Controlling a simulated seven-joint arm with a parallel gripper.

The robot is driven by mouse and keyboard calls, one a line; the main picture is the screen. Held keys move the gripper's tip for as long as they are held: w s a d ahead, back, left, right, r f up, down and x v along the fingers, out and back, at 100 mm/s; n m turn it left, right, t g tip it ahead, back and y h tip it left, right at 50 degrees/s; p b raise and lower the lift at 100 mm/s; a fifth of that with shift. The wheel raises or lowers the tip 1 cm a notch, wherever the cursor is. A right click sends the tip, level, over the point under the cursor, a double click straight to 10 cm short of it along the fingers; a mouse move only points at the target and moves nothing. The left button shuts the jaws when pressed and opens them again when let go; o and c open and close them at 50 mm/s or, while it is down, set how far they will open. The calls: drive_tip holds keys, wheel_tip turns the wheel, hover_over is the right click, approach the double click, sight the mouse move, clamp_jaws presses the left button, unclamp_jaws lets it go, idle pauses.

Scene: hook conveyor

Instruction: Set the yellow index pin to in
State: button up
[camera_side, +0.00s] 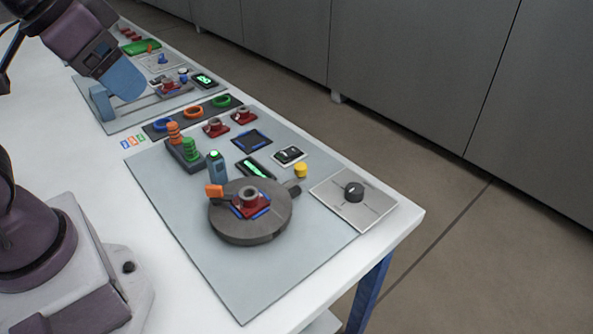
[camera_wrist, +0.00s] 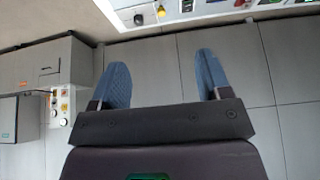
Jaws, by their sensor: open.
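The yellow index pin (camera_side: 301,171) shows as a short yellow cap beside the round dark turntable (camera_side: 225,230), near a small dark block (camera_side: 293,187) at its right rim. How far in it sits I cannot tell. The turntable carries a red part with a grey ring (camera_side: 250,196) and an orange tab (camera_side: 214,191). A small yellow spot at the top edge of the wrist view (camera_wrist: 161,11) looks like the same pin.
A black knob (camera_side: 354,191) on a metal plate is right of the pin. A switch (camera_side: 289,155), a green-lit display (camera_side: 256,167) and a green-topped post (camera_side: 216,165) stand behind the turntable. Orange and green pegs (camera_side: 180,142) are farther left. The mat's front is clear.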

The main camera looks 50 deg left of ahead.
drive_tip(key=shift+c, duration=1.2)
drive_tip(key=shift+w+f, duration=0.1)
drive_tip(key=shift+f, duration=0.1)
drive_tip(key=shift+c, duration=0.2)
drive_tip(key=n+g, duration=0.3)
drive_tip(key=g, duration=0.3)
approach(300, 166)
wheel_tip(300, 166, down, 10)
drive_tip(key=shift+f, duration=0.1)
